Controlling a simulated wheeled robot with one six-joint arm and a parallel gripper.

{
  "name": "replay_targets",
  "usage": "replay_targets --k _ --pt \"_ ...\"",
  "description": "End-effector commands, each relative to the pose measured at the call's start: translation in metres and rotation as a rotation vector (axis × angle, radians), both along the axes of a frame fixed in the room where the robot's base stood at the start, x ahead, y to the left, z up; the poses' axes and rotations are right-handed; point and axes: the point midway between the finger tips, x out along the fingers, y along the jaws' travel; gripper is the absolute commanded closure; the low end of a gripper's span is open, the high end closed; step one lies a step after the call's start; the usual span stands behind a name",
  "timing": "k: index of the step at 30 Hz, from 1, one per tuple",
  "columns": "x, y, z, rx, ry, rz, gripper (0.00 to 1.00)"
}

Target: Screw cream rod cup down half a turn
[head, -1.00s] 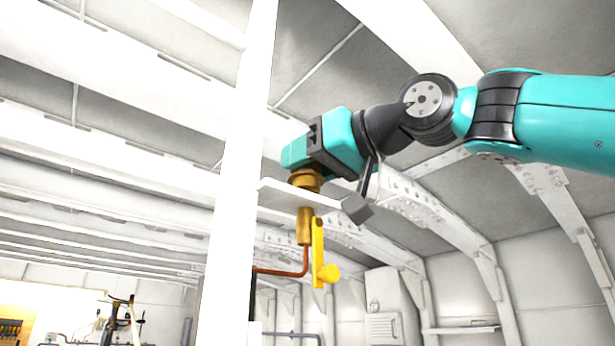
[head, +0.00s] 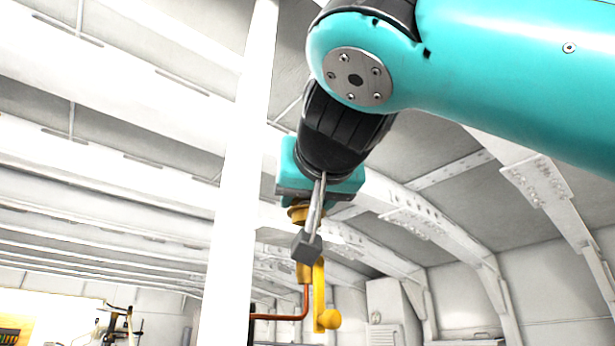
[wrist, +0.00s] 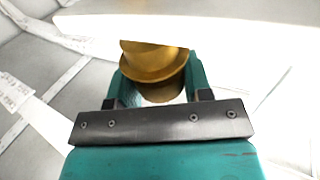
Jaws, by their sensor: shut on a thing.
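The rod cup (head: 298,213) is a round brass-coloured cup, not cream, above a white plate on the tall white post. It also shows in the wrist view (wrist: 152,62), between the two teal fingers. My gripper (wrist: 158,76) is shut on the cup, one finger on each side. In the head view, my wrist and a grey block on rods hide much of the gripper and the cup. A brass fitting (head: 303,271) hangs below, joined to a copper pipe (head: 304,300). Whether the cup's thread is seated cannot be seen.
The tall white post (head: 238,190) stands just left of the cup. A yellow lever with a round knob (head: 327,318) hangs beside the brass fitting. White riveted ribs (head: 420,225) curve behind. A pale cabinet (head: 388,305) stands at the back.

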Motion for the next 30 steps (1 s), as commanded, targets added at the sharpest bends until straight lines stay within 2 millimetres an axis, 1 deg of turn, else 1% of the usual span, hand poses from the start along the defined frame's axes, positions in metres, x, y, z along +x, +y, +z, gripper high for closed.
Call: replay_targets --k 1,10,27,28,29,30 --pt "-0.0005 0.0023 0.0058 0.002 -0.008 -0.025 0.78" --pt "0.0000 0.0004 0.0043 0.005 -0.010 -0.148 0.78" --pt "0.0001 -0.0007 0.0042 0.006 -0.012 -0.178 0.78" --pt "0.0001 -0.0007 0.0041 0.006 -0.012 -0.178 0.49" --pt "0.0001 -0.0006 0.0040 0.006 -0.012 -0.178 0.43" --pt "0.0002 -0.0006 0.0037 0.006 -0.011 -0.178 0.33"
